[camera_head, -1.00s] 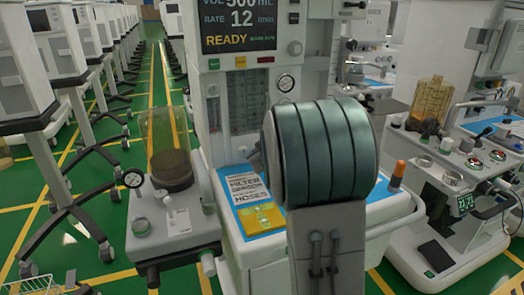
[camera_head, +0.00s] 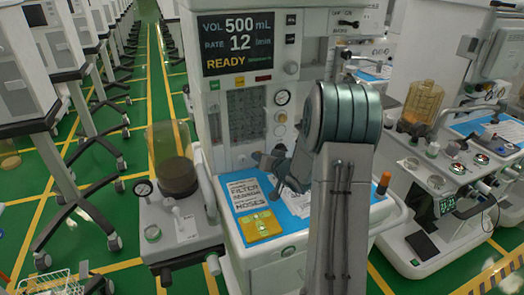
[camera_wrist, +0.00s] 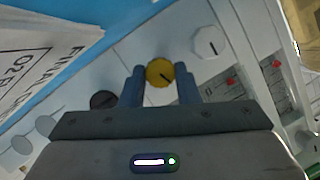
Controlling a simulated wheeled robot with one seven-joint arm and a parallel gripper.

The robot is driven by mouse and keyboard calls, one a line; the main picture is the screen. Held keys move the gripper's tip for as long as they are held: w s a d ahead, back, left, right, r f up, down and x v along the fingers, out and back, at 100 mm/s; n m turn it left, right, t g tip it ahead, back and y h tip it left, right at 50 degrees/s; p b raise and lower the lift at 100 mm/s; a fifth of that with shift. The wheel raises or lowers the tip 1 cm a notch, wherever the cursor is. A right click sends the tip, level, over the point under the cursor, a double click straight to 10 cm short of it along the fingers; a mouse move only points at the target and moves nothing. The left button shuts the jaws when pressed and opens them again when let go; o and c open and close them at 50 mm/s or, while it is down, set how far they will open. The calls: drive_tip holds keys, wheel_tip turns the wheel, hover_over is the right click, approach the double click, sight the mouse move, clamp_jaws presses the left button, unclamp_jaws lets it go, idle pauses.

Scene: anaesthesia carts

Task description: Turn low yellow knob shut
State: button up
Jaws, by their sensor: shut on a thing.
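The low yellow knob (camera_wrist: 159,72) is a round knob with a dark pointer line, in the upper middle of the wrist view. My gripper (camera_wrist: 160,80) has one finger at each side of it and is shut on it. In the head view my gripper (camera_head: 268,160) is at the front panel of the middle cart (camera_head: 218,130), above its blue work top. The yellow knob is hidden there behind my gripper.
A white knob (camera_wrist: 206,43) is right of the yellow one, and a dark knob (camera_wrist: 103,99) is to its left. Printed papers (camera_head: 247,193) and a yellow pad (camera_head: 261,226) lie on the work top below. A canister (camera_head: 172,160) stands at the left.

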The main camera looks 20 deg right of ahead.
drive_tip(key=shift+d+m+y+p, duration=0.1)
drive_tip(key=shift+m+y+p, duration=0.5)
drive_tip(key=shift+m+p, duration=0.5)
drive_tip(key=shift+m+t, duration=0.3)
drive_tip(key=o, duration=1)
drive_tip(key=shift+f, duration=0.1)
drive_tip(key=shift+c, duration=0.2)
drive_tip(key=shift+s, duration=0.1)
drive_tip(key=v, duration=1.3)
drive_tip(key=shift+s+d+b, duration=0.15)
drive_tip(key=shift+s+b, duration=0.1)
drive_tip(key=shift+b, duration=0.1)
